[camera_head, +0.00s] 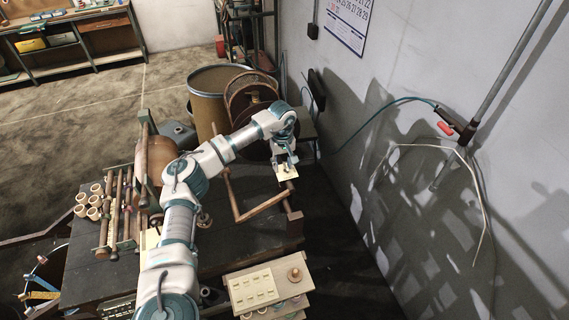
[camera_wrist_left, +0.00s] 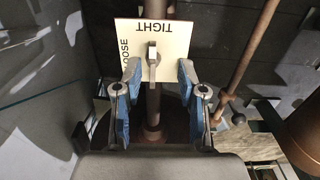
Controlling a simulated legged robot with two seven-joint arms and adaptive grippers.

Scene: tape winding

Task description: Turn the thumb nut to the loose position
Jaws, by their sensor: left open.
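A cream label card (camera_wrist_left: 180,48) fills the top of the left wrist view, with TIGHT printed upside down along its top and a partly covered LOOSE along its left side. It also shows small in the head view (camera_head: 289,174). The metal thumb nut (camera_wrist_left: 152,62) stands in front of the card, its narrow wing upright in the picture with one end towards TIGHT. My left gripper (camera_wrist_left: 160,73) is open, its blue fingers on either side of the nut's lower end, nearer on the left. I cannot tell whether they touch it. My right gripper is out of view.
A dark workbench (camera_head: 120,278) carries a rack of wooden rollers (camera_head: 116,205) and several small rings (camera_head: 88,200) at left. A tray (camera_head: 255,287) stands at the front. A barrel (camera_head: 207,98) is behind. A wall (camera_head: 420,150) closes the right side.

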